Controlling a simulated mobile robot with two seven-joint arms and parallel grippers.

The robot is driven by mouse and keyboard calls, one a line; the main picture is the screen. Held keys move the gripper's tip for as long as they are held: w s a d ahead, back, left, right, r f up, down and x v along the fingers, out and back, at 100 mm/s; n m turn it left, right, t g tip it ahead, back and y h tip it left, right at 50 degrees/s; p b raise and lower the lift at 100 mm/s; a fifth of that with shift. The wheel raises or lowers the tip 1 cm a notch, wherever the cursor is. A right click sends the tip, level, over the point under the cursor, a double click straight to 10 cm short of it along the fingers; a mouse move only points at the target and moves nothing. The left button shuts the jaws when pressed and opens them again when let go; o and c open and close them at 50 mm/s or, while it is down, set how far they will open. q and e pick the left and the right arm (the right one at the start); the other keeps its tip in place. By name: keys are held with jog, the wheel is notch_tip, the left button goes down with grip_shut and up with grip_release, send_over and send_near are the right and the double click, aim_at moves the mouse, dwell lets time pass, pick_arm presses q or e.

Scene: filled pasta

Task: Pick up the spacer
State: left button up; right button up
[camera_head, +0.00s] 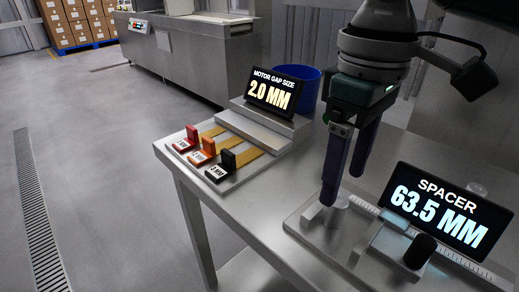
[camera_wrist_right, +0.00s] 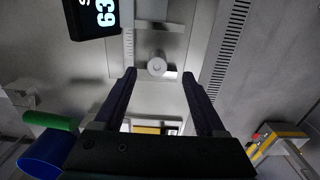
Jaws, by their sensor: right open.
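The spacer appears to be a small pale round piece (camera_head: 341,202) on the measuring fixture (camera_head: 300,228) in the head view, partly hidden by a finger. In the right wrist view it is a white ring-like piece (camera_wrist_right: 157,66) with a small centre hole. My right gripper (camera_head: 343,185) points down over the fixture with its two dark fingers apart and empty. In the wrist view the spacer shows centred between the fingertips (camera_wrist_right: 159,75), with space on both sides. I cannot tell whether the tips are level with it. My left gripper is not in view.
A display reading "SPACER 63.5 MM" (camera_head: 438,212) and a black knob (camera_head: 420,250) stand right of the gripper. Red (camera_head: 192,135), orange (camera_head: 208,146) and black (camera_head: 228,160) labelled gauges sit at left below a "2.0 MM" display (camera_head: 274,90). A blue bin (camera_head: 308,90) stands behind.

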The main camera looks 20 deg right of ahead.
aim_at(338, 199)
jog(key=f, duration=0.3)
jog(key=f+b, duration=0.1)
jog(key=f, duration=0.2)
jog(key=shift+w+d+f, duration=0.15)
jog(key=shift+w+f, duration=0.05)
jog(key=shift+f, duration=0.15)
grip_shut()
dwell(0.3)
